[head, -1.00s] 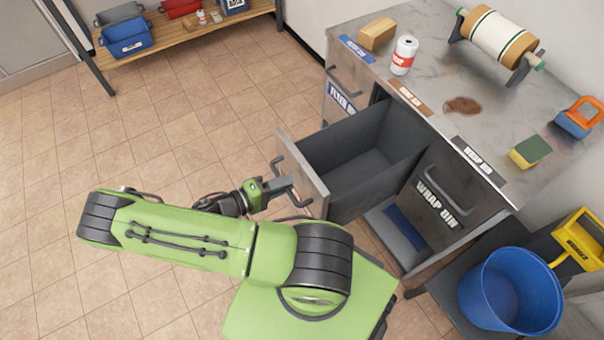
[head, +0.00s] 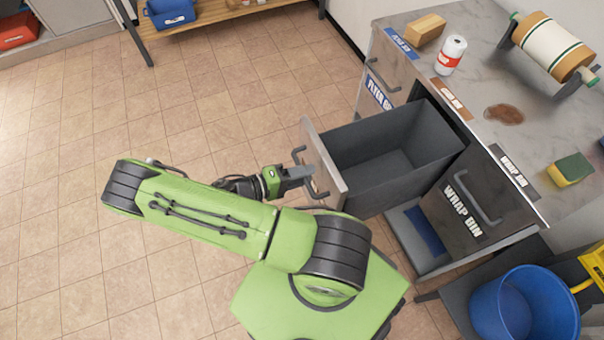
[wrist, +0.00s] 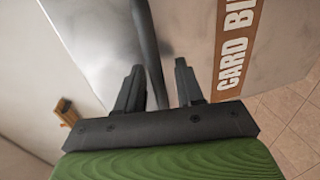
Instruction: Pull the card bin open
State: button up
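The card bin (head: 345,188) is a grey drawer pulled well out of the cabinet, its empty inside showing in the head view. Its front carries a dark bar handle (head: 321,190). In the wrist view the bin front (wrist: 285,45) bears a brown "CARD BI…" label (wrist: 236,45), cut off by the frame. My gripper (head: 300,174) is at the handle, outside the bin front. In the wrist view the fingers of my gripper (wrist: 159,66) are apart, with the handle bar (wrist: 148,45) between them and gaps showing. Contact with the bar cannot be told.
The flyer bin (head: 385,80) and wrap bin (head: 470,205) are shut on either side. A blue bucket (head: 525,305) stands at right. Floor at left is clear.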

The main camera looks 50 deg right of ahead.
jog(key=p+v, duration=0.1)
jog(key=v, duration=1.4)
jog(key=shift+w+a+p, duration=0.3)
jog(key=shift+a+p, duration=0.05)
jog(key=shift+p, duration=0.05)
notch_tip(320, 180, up, 22)
jog(key=n+t+y+p, duration=0.25)
jog(key=y+p, duration=0.25)
jog(key=y, duration=0.6)
jog(key=s+a+r+n+t+y+p, duration=0.1)
jog(key=s+r+n+t+y+p, duration=0.1)
jog(key=s+r+t, duration=0.7)
notch_tip(320, 180, up, 5)
jog(key=shift+s+f+y+p, duration=0.1)
jog(key=shift+s+y+p, duration=0.55)
jog(key=shift+s, duration=0.25)
